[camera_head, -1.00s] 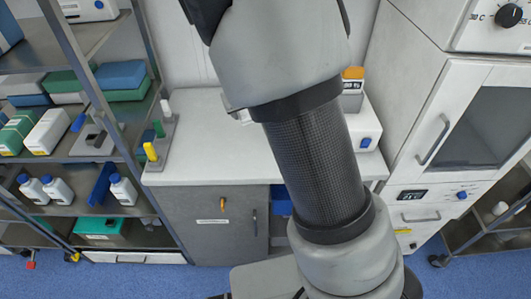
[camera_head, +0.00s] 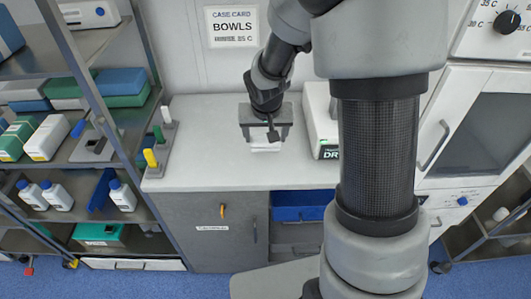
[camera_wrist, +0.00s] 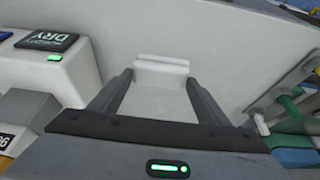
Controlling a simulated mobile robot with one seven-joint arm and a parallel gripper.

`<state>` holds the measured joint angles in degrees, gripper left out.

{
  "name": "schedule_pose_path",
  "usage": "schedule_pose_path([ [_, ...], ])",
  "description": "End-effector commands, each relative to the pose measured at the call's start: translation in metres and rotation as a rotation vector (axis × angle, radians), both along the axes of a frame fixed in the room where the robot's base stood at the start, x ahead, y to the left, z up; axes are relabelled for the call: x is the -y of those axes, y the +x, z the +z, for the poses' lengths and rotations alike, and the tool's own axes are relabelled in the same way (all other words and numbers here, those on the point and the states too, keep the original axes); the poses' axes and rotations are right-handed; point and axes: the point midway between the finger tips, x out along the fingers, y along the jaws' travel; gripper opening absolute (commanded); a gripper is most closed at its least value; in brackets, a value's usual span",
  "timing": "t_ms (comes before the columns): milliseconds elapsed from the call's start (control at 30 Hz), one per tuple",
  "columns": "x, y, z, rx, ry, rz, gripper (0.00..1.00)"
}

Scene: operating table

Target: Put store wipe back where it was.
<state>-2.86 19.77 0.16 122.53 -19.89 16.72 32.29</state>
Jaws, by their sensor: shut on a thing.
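My gripper (camera_head: 265,140) points down over the white counter, left of the white device with the "DR" label. It is shut on a small white item, the wipe (camera_head: 265,148), whose lower edge shows between the fingertips. In the wrist view the wipe (camera_wrist: 161,66) shows as a pale block with a raised lip, between the two dark fingers of my gripper (camera_wrist: 159,80). I cannot tell whether the wipe touches the counter (camera_head: 210,150) or is held just above it.
The white "DRY" device (camera_head: 320,120) stands close right of my gripper. A rack with white, green and yellow handles (camera_head: 158,145) stands at the counter's left end. Left is a stocked shelf unit (camera_head: 70,165). A blue bin (camera_head: 300,205) sits under the counter. The counter's middle is clear.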

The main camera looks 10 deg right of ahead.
Motion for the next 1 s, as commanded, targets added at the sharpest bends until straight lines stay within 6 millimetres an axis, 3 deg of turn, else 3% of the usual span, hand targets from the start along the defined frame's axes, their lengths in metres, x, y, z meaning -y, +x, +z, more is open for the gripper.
schedule_pose_path([
  [33,-0.001,-0.001,-0.01,-0.003,0.0,0.001,0.52],
  [267,0.0,0.0,-0.029,-0.001,0.0,0.001,0.52],
  [467,-0.001,-0.001,-0.057,-0.002,0.0,0.002,0.52],
  [667,0.0,0.0,-0.059,0.001,0.001,-0.001,0.52],
  [700,0.0,0.0,-0.059,0.001,0.0,-0.001,0.71],
  [800,0.0,0.0,-0.059,0.001,0.0,0.0,0.88],
  [1000,0.0,0.0,-0.059,0.001,0.0,0.0,0.88],
])
